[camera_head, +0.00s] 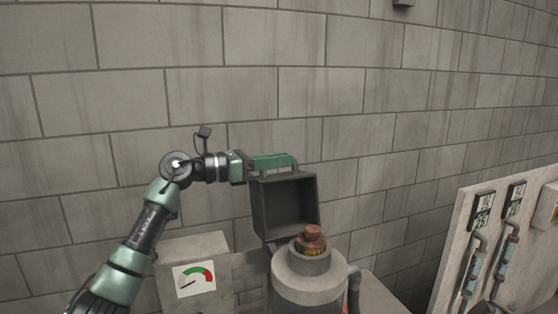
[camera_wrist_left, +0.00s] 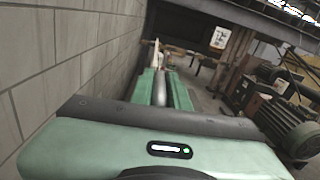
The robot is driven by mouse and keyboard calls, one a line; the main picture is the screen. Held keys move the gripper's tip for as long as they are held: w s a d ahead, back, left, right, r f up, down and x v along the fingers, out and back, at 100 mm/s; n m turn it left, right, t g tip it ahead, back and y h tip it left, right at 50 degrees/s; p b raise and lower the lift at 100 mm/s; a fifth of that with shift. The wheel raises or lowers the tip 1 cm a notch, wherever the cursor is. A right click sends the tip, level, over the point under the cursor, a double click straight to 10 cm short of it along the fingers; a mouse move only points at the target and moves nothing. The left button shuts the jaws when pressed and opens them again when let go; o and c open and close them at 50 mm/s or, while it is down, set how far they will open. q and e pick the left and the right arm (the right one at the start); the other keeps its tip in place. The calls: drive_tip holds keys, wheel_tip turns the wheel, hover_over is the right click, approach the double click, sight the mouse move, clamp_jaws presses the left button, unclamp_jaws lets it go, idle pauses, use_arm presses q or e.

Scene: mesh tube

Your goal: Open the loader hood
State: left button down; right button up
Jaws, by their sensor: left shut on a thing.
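The loader hood (camera_head: 284,212) is a dark grey, box-shaped cover. It stands tipped up behind the loader, with its hollow inside facing forward. My left gripper (camera_head: 283,161) reaches in from the left along the hood's top edge and is shut on the hood's handle. In the left wrist view the grey handle bar (camera_wrist_left: 160,90) lies between the two green fingers. Below the hood, the grey round loader body (camera_head: 308,284) is uncovered, with a reddish-brown piece (camera_head: 313,238) in its mouth. My right gripper is not in view.
A grey box with a gauge (camera_head: 194,281) stands left of the loader. A slanted panel with meters and tubes (camera_head: 491,250) stands at the right. A block wall (camera_head: 330,90) runs behind. In the left wrist view, a green motor (camera_wrist_left: 292,130) sits at the right.

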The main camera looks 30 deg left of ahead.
sight(287, 176)
use_arm(q)
drive_tip(key=s+d+m+b, duration=0.1)
drive_tip(key=s+d+r+m+b, duration=0.2)
drive_tip(key=b, duration=0.1)
drive_tip(key=shift+s+d+m, duration=0.15)
drive_tip(key=shift+d+m, duration=0.15)
drive_tip(key=shift+d, duration=0.05)
drive_tip(key=shift+s+d+r, duration=0.25)
drive_tip(key=shift+w, duration=0.1)
drive_tip(key=c, duration=1.4)
unclamp_jaws()
drive_tip(key=shift+f, duration=0.1)
drive_tip(key=shift+a, duration=0.1)
